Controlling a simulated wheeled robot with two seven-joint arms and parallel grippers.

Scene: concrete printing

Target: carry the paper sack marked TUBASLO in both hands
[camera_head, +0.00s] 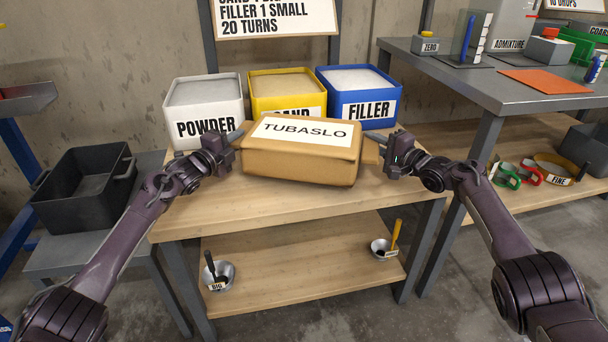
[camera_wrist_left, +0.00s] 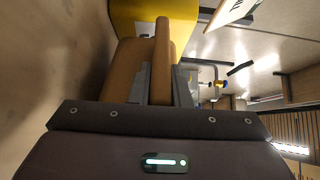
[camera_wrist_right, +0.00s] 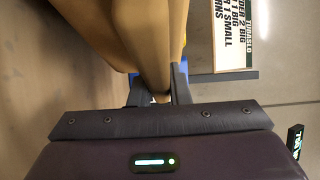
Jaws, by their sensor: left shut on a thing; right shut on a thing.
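The brown paper sack (camera_head: 300,165) with the white TUBASLO label is at the front of the wooden table, before the bins. My left gripper (camera_head: 236,152) is at its left end, shut on the sack's edge; in the left wrist view the brown sack (camera_wrist_left: 163,60) stands between the fingers (camera_wrist_left: 160,88). My right gripper (camera_head: 378,155) is at its right end, shut on the sack's edge; in the right wrist view the sack (camera_wrist_right: 130,35) runs into the fingers (camera_wrist_right: 158,88). I cannot tell whether the sack's underside touches the tabletop.
POWDER (camera_head: 203,105), SAND (camera_head: 286,90) and FILLER (camera_head: 360,95) bins stand close behind the sack. A grey bench (camera_head: 480,75) is at the right. A black crate (camera_head: 85,185) is at the left. Two scoops (camera_head: 218,274) (camera_head: 384,248) lie on the lower shelf. The table's front strip is clear.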

